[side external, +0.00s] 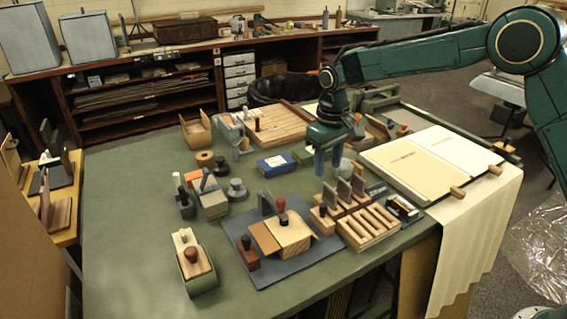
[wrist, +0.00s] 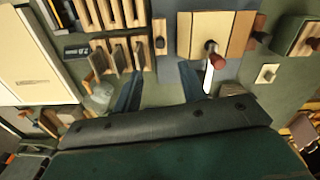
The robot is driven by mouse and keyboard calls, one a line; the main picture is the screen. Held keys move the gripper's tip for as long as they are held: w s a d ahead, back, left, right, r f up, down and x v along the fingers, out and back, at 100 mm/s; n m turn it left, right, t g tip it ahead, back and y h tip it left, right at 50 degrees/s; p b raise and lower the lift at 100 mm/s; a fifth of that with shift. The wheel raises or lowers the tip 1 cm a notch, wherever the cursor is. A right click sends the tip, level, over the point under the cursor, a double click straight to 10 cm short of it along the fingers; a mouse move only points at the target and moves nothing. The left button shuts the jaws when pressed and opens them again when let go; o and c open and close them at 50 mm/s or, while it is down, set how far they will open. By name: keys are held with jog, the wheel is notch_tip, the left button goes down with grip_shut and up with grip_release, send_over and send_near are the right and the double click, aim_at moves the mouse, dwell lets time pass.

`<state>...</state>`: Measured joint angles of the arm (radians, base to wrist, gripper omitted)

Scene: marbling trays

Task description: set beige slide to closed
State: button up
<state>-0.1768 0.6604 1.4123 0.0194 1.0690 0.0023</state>
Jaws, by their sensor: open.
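A low box on a blue-grey mat (side external: 308,262) has a beige top panel (side external: 296,236) that looks like the beige slide, with a tan panel (side external: 264,238) beside it. In the wrist view the beige panel (wrist: 198,30) is at the top, and the red knob (wrist: 217,61) leans toward the image's lower edge. My gripper (side external: 328,170) hangs above the table behind the box, apart from it. In the wrist view its two fingers (wrist: 160,75) are spread with nothing between them. How far the slide is open is unclear.
A slotted wooden rack (side external: 369,227) and upright dark blocks stand right of the box. A green box with a brown knob (side external: 198,268) sits front left. A small dark block with a round knob (side external: 248,252) is on the mat.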

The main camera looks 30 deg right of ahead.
aim_at(324, 205)
notch_tip(324, 205, down, 13)
dwell(0.7)
jog(key=shift+c, duration=0.4)
grip_shut()
